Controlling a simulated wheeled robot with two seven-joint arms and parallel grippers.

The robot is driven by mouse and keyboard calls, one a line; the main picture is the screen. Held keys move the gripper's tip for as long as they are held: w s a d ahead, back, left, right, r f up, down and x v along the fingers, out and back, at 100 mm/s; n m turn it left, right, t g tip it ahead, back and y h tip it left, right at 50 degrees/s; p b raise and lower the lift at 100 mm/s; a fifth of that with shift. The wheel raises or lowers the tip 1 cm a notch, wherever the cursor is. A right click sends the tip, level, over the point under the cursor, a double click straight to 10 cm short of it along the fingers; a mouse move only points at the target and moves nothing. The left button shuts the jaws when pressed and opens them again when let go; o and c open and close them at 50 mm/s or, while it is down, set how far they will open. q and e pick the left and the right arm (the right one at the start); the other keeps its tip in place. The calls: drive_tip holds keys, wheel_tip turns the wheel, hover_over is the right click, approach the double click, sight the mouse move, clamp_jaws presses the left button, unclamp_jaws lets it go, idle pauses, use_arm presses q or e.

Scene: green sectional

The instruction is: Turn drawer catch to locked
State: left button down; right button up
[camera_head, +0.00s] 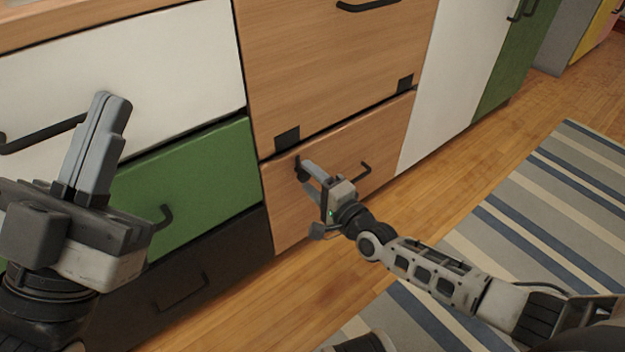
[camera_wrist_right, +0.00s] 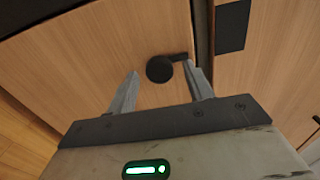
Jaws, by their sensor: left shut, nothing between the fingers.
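The black drawer catch (camera_wrist_right: 160,69) is a round knob with a short arm pointing right in the right wrist view. It sits on the lower wood drawer front (camera_head: 285,222), near its upper left corner in the head view. My right gripper (camera_wrist_right: 163,80) is open, with its fingers on either side of the knob. The right finger is close to the catch arm; I cannot tell whether they touch. In the head view the right gripper (camera_head: 309,172) partly hides the catch. My left gripper (camera_head: 112,101) is shut and empty, raised in front of the white and green drawers.
A black bar handle (camera_head: 345,178) is on the wood drawer, right of my right gripper. A green drawer (camera_head: 190,185) and a dark drawer (camera_head: 235,247) are to the left. A striped rug (camera_head: 500,215) lies on the wood floor at the right.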

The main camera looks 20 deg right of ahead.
drive_tip(key=shift+s+d, duration=0.1)
drive_tip(key=shift+s, duration=0.1)
use_arm(q)
wheel_tip(320, 180, down, 9)
drive_tip(key=n+g+y+p, duration=0.2)
drive_tip(key=n+y+p, duration=0.3)
drive_tip(key=n+y, duration=0.2)
drive_tip(key=shift+w+r+n+g, duration=0.25)
drive_tip(key=shift+w+n, duration=0.2)
drive_tip(key=shift+n, duration=0.85)
use_arm(e)
drive_tip(key=v, duration=1.5)
drive_tip(key=shift+s, duration=0.25)
use_arm(q)
drive_tip(key=shift+d, duration=0.1)
